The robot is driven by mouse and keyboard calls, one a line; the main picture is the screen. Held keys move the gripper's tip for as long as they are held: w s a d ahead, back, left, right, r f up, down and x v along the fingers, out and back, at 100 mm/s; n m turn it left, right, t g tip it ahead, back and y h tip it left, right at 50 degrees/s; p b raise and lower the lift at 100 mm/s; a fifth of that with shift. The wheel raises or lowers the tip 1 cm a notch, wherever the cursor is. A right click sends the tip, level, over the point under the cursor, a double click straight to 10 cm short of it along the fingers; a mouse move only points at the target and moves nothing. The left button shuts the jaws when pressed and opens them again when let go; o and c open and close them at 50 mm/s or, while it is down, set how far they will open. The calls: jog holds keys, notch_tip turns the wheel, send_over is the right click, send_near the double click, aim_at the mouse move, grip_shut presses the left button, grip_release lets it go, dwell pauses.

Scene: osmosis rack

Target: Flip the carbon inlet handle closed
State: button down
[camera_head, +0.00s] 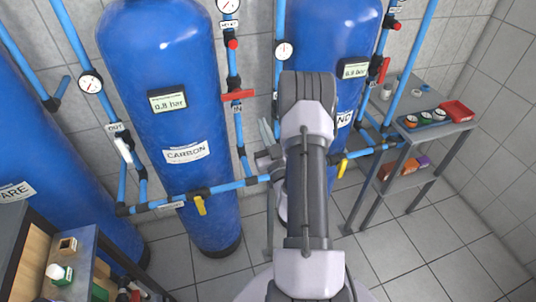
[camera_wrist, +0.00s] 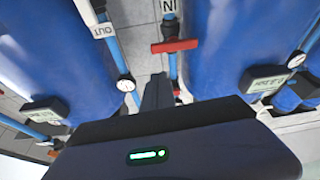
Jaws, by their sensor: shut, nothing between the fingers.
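The carbon tank (camera_head: 165,110) is the blue cylinder with the CARBON label in the head view. The carbon inlet handle (camera_head: 238,95) is a red bar on the vertical blue pipe at the tank's right, above an IN label. It lies crosswise to the pipe. In the wrist view the red handle (camera_wrist: 174,46) also crosses the pipe, near the upside-down IN label. My gripper (camera_wrist: 158,80) is shut and empty, with its dark fingertips below the handle in that picture and apart from it. In the head view my arm hides most of the gripper.
Yellow handles hang from the lower pipes (camera_head: 199,205). A second blue tank (camera_head: 345,45) stands behind my arm at the right, with another red handle (camera_head: 383,70). A grey shelf table (camera_head: 440,132) holds small items at the right. Open tiled floor (camera_head: 400,235) lies in front of it.

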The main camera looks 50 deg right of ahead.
jog(key=b+v, duration=0.4)
jog(key=b, duration=0.1)
jog(key=shift+s+a+b, duration=0.1)
jog(key=shift+b, duration=0.3)
